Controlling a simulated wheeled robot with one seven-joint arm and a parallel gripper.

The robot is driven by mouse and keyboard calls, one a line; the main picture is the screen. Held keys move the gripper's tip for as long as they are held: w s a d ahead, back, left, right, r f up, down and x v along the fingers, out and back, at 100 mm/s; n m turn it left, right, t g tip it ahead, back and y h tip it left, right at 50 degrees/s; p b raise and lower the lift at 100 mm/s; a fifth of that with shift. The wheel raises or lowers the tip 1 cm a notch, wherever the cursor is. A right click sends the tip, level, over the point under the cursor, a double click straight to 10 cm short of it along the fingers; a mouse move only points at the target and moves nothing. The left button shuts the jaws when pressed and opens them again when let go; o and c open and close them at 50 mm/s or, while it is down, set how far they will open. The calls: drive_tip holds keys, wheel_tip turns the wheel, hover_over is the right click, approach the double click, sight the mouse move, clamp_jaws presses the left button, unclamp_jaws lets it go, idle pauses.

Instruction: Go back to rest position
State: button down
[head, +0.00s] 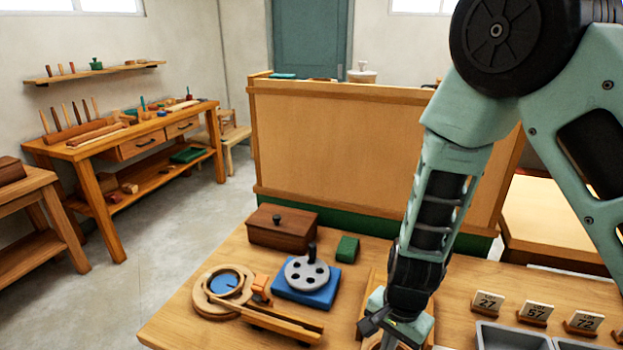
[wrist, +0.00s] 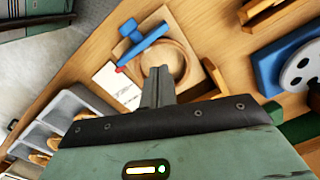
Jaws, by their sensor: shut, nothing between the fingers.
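My gripper (head: 388,340) is low over the wooden workbench (head: 200,322) in the head view, at the bottom edge right of centre. In the wrist view the two fingers of my gripper (wrist: 157,78) are together with nothing between them. They point at a wooden fixture (wrist: 203,92) with a round recess, and partly cover it. A blue tool (wrist: 143,44) lies by the far side of the recess. I cannot tell whether the fingertips touch the fixture. My arm reaches down from the upper right of the head view.
A blue block (head: 303,293) with a grey holed disc, a wooden ring fixture (head: 203,300), a dark wooden box (head: 281,229) and a green block (head: 347,248) stand left of the gripper. A grey tray (head: 497,338) and number cards (head: 487,301) are right. A panel (head: 335,150) rises behind.

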drive_tip(key=s+a+r+n+y, duration=0.1)
drive_tip(key=s+a+r+n, duration=0.25)
drive_tip(key=r, duration=0.35)
drive_tip(key=s+a+r+n+y, duration=0.1)
drive_tip(key=s+a+r+n, duration=0.3)
drive_tip(key=r, duration=0.3)
drive_tip(key=s+d+r+n+h, duration=0.2)
drive_tip(key=s+d+r+n, duration=0.2)
drive_tip(key=s+r+n, duration=0.3)
drive_tip(key=shift+s+d+r+n, duration=0.3)
drive_tip(key=shift+s+n, duration=0.4)
drive_tip(key=shift+n, duration=0.55)
drive_tip(key=shift+d, duration=0.1)
